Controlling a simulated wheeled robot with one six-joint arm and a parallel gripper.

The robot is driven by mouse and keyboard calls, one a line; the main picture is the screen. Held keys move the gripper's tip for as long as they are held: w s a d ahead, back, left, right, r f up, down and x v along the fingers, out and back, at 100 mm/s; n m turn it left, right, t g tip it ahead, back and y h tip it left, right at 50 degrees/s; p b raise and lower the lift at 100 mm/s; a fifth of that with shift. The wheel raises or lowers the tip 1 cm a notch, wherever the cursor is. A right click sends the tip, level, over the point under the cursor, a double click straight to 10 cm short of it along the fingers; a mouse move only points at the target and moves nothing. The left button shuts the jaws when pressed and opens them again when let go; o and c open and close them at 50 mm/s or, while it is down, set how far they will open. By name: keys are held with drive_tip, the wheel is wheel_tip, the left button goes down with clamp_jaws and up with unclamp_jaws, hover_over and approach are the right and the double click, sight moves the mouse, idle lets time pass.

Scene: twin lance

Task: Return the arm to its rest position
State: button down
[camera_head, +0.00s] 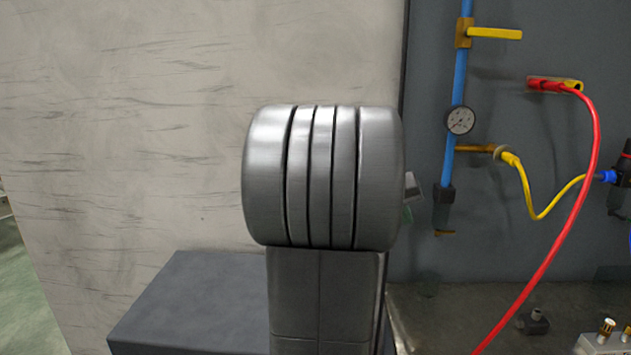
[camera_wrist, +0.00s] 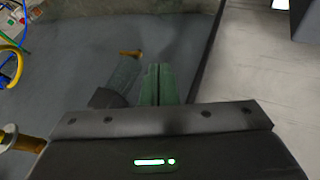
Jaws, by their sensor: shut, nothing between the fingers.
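My gripper (camera_wrist: 158,72) shows in the wrist view as two green fingers side by side with no gap between them. Nothing is held. In the head view my own thick metal arm joint stands upright in the middle and hides most of the gripper. Only a small grey and green bit shows past the joint's right edge. In the wrist view the fingers are in front of the dark grey panel (camera_wrist: 60,80). A dark fitting with a brass end (camera_wrist: 130,53) appears just left of the fingertips; I cannot tell the distance between them.
The panel (camera_head: 430,60) carries a blue pipe (camera_head: 460,90) with a gauge (camera_head: 460,120) and a yellow lever (camera_head: 495,33). A red hose (camera_head: 590,160) and a yellow cable (camera_head: 545,213) hang at right. A pale wall (camera_head: 120,130) and a dark block (camera_head: 190,300) are at left.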

drive_tip(key=shift+a+f+m+p, duration=0.2)
drive_tip(key=shift+f+m+p, duration=0.15)
drive_tip(key=shift+f, duration=0.55)
